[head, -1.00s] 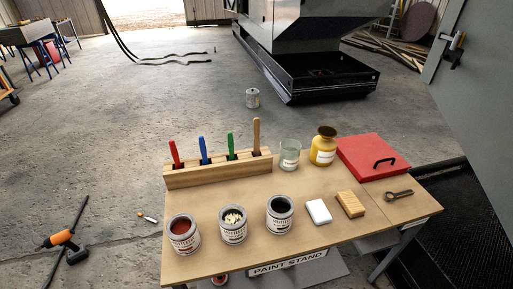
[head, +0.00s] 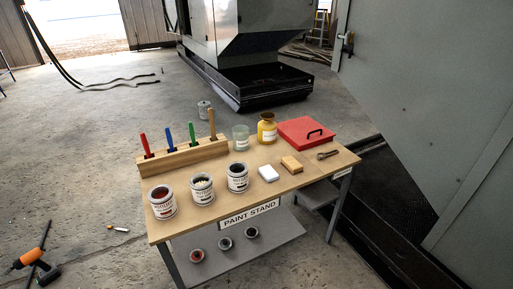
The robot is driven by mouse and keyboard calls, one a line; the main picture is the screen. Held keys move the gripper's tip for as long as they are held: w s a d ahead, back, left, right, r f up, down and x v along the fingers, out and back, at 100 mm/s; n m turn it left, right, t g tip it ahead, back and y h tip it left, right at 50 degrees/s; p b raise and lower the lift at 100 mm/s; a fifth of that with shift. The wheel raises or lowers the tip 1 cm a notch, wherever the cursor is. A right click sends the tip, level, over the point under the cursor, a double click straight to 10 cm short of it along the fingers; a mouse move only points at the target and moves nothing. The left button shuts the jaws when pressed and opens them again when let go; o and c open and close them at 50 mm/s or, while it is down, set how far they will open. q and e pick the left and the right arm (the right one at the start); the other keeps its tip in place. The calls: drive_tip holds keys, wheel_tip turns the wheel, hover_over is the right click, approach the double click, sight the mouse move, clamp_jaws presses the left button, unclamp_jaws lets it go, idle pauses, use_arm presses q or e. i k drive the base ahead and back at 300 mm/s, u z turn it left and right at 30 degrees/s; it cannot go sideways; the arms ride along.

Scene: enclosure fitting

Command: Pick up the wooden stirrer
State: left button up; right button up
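The wooden stirrer (head: 212,123) stands upright at the right end of a wooden rack (head: 184,157) on the paint stand table. Its lower end is hidden in the rack. Beside it in the rack stand tools with green (head: 191,134), blue (head: 169,138) and red (head: 145,144) handles. Neither of my grippers shows in the head view.
Three paint cans (head: 201,189) stand along the table's front left. A glass jar (head: 241,138), a yellow jar (head: 267,128) and a red box (head: 306,131) stand behind. A white block (head: 268,174), a sponge-like block (head: 292,164) and a small tool (head: 327,155) lie at right. A grey panel (head: 430,110) rises at right.

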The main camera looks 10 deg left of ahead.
sight(211, 113)
drive_tip(key=u, duration=0.05)
drive_tip(key=k, duration=0.25)
drive_tip(key=z, duration=0.9)
drive_tip(key=i, duration=1.5)
drive_tip(key=u, duration=1.1)
drive_tip(key=i, duration=0.35)
drive_tip(key=u, duration=0.5)
